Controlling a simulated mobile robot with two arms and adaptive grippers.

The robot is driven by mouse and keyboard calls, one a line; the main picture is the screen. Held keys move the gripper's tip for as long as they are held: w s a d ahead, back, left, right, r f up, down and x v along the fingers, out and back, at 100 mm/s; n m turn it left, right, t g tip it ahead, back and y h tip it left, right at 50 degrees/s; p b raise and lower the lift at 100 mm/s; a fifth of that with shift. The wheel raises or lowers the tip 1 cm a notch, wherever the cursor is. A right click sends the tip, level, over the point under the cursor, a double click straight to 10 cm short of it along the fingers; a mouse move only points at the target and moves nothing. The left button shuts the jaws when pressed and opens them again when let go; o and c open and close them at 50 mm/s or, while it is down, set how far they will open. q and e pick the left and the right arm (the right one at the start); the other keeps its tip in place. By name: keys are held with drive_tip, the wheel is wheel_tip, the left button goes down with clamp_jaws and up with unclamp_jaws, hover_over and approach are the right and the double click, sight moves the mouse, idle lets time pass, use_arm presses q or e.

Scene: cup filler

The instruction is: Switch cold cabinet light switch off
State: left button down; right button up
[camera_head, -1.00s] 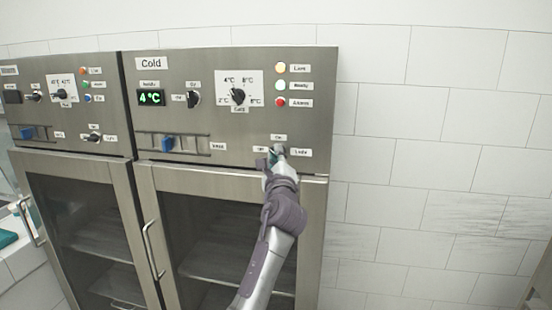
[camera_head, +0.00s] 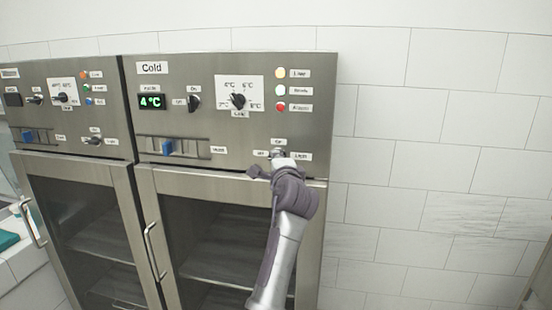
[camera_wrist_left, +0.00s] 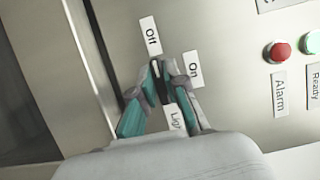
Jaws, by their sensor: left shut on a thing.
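The cold cabinet (camera_head: 222,122) stands in the middle of the head view. Its light switch (camera_head: 278,153) is at the panel's lower right, with "On" above it, "Off" to its left and "Light" to its right. My left gripper (camera_head: 275,162) is at this switch. In the left wrist view, the teal fingers of the gripper (camera_wrist_left: 161,75) are shut on the switch's dark knob (camera_wrist_left: 157,68). The knob is partly hidden by the fingers and seems to point toward the "Off" label (camera_wrist_left: 151,36). The "On" label (camera_wrist_left: 193,68) is to its right. My right gripper is not in view.
The temperature dial (camera_head: 238,101) and several indicator lights, including the red Alarm light (camera_head: 281,107), are above the switch. The glass door (camera_head: 215,235) with a handle (camera_head: 154,250) is below. A similar cabinet (camera_head: 75,125) stands left. Bare tiled wall lies right.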

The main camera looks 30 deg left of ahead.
use_arm(q)
drive_tip(key=shift+f, duration=0.1)
idle(0.4)
drive_tip(key=c, duration=1.2)
unclamp_jaws()
drive_tip(key=v, duration=1.2)
